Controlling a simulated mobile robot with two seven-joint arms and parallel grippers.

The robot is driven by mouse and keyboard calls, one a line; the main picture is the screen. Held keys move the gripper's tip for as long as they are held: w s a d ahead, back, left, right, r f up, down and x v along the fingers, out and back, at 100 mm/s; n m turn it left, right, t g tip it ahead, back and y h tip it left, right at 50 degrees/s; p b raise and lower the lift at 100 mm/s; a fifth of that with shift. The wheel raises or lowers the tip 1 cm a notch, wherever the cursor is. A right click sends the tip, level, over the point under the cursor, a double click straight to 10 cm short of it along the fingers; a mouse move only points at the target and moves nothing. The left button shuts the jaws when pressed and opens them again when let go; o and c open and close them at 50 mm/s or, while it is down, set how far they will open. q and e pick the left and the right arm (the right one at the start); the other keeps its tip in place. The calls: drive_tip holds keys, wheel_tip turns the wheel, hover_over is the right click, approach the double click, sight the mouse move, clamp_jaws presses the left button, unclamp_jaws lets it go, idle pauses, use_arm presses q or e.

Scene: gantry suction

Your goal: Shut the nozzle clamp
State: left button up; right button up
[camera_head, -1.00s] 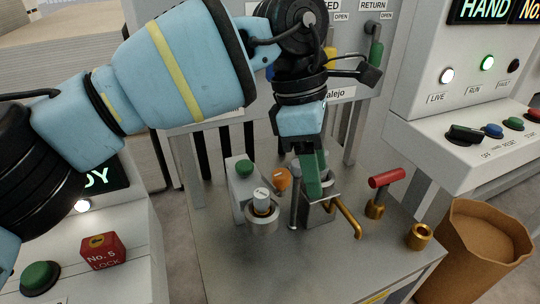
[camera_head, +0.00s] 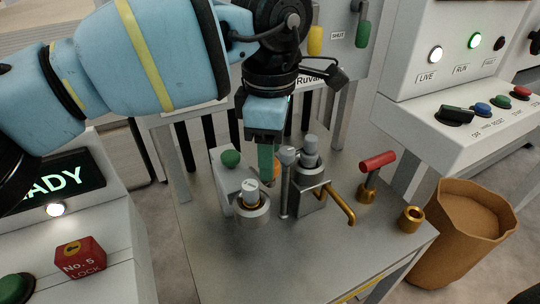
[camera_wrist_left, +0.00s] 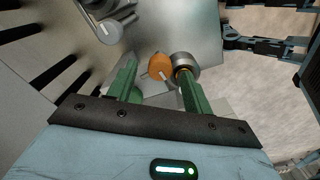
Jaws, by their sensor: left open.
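My left gripper (camera_head: 268,172) is open, its green fingers pointing down over the steel bench. In the wrist view its fingers (camera_wrist_left: 157,78) are spread, with an orange knob (camera_wrist_left: 160,66) between and beyond the tips; I see no contact. In the head view the knob (camera_head: 275,173) is partly hidden behind the fingers. Right of the gripper stands a grey block with an upright cylinder (camera_head: 309,165), a grey round-topped lever (camera_head: 287,157) and a bent brass rod (camera_head: 341,205). This may be the nozzle clamp; I cannot tell whether it is shut.
A red-handled brass fitting (camera_head: 378,161) and brass ring (camera_head: 411,219) stand right. The bench front (camera_head: 300,255) is clear. A brown bin (camera_head: 452,250) stands right.

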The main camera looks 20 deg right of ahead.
use_arm(q)
drive_tip(key=shift+f, duration=0.85)
use_arm(e)
drive_tip(key=shift+w, duration=0.1)
use_arm(q)
drive_tip(key=shift+c, duration=0.3)
use_arm(e)
drive_tip(key=shift+w, duration=0.1)
use_arm(q)
drive_tip(key=c, duration=0.9)
use_arm(e)
drive_tip(key=shift+r, duration=0.1)
